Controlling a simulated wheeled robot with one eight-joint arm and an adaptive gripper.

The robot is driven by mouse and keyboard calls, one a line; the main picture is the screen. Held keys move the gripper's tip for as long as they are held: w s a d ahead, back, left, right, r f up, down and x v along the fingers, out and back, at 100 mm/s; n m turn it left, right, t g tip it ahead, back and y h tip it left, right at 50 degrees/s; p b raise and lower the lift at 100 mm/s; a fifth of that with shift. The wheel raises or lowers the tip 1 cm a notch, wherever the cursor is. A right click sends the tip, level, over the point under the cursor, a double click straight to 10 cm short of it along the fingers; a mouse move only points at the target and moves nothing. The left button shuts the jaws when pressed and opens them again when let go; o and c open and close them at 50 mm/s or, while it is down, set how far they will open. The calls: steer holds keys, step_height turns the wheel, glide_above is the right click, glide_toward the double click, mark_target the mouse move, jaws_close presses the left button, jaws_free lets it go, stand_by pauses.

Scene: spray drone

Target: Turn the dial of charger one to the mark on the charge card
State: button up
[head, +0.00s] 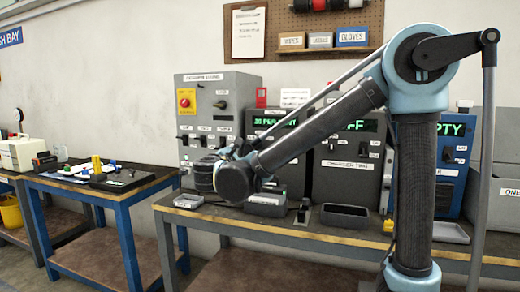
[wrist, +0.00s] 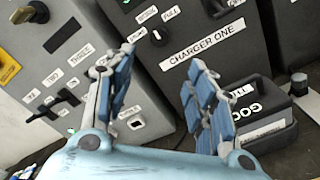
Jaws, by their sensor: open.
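Charger one (wrist: 205,20) is a dark grey box with a white "CHARGER ONE" label in the wrist view. Its small black dial (wrist: 158,37) sits left of the label, ringed by small marks, one reading "FULL"; where it points is too small to tell. My gripper (wrist: 163,60) is open and empty, its blue-padded fingers apart below the dial and label, not visibly touching the dial. In the head view, my gripper end is mostly hidden by my arm, before a unit with a green "30 PERCENT" display (head: 275,121). I cannot tell which paper is the charge card.
A grey panel (head: 213,90) with a red button and switches stands left of the chargers. Other display units stand to the right. A pinned sheet (head: 248,33) hangs on the pegboard.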

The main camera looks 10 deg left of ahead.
mark_target(259, 144)
steer(key=w+d, duration=0.1)
steer(key=w, duration=1.3)
steer(key=shift+w, duration=0.4)
